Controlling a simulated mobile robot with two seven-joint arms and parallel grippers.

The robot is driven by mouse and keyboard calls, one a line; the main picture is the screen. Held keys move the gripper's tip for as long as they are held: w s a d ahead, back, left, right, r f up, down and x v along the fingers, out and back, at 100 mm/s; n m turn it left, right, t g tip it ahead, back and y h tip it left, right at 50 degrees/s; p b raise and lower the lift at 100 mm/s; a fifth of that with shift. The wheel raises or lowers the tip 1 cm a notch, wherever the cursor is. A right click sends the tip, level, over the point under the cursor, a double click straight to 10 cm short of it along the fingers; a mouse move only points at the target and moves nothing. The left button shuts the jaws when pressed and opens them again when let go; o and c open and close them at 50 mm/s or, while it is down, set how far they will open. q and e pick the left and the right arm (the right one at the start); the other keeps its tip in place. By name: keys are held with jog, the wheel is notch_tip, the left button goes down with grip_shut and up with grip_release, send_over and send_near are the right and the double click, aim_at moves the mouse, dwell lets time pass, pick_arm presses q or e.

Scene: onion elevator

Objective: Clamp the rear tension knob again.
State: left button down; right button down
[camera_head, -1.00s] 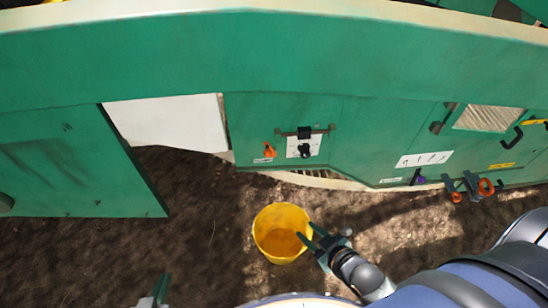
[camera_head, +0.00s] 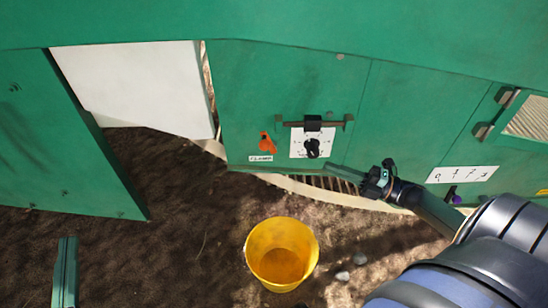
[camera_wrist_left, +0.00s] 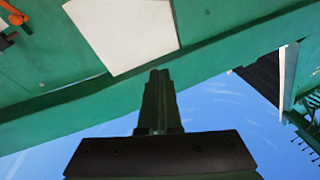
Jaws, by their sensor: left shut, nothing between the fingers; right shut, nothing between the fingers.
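The rear panel carries a black tension knob (camera_head: 312,148) on a white dial plate, with a black bar latch (camera_head: 312,123) just above it. Left of the knob is an orange clamp lever (camera_head: 267,143) above a label that reads CLAMP. Orange parts also show at the upper left edge of the left wrist view (camera_wrist_left: 12,20). My right gripper (camera_head: 340,170) is shut and empty near the panel's lower edge, right of and below the knob, apart from it. Its green fingers blend with the panel. My left gripper (camera_head: 65,262) is shut and empty at the lower left, far from the lever.
A yellow bucket (camera_head: 281,254) stands on the soil below the panel. A green door (camera_head: 60,140) stands at the left beside a white panel (camera_head: 140,88). Soil between left gripper and bucket is clear.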

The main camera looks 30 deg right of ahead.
pick_arm(q)
jog(key=shift+r, duration=0.15)
pick_arm(e)
jog(key=shift+d+n, duration=0.1)
jog(key=shift+n, duration=0.2)
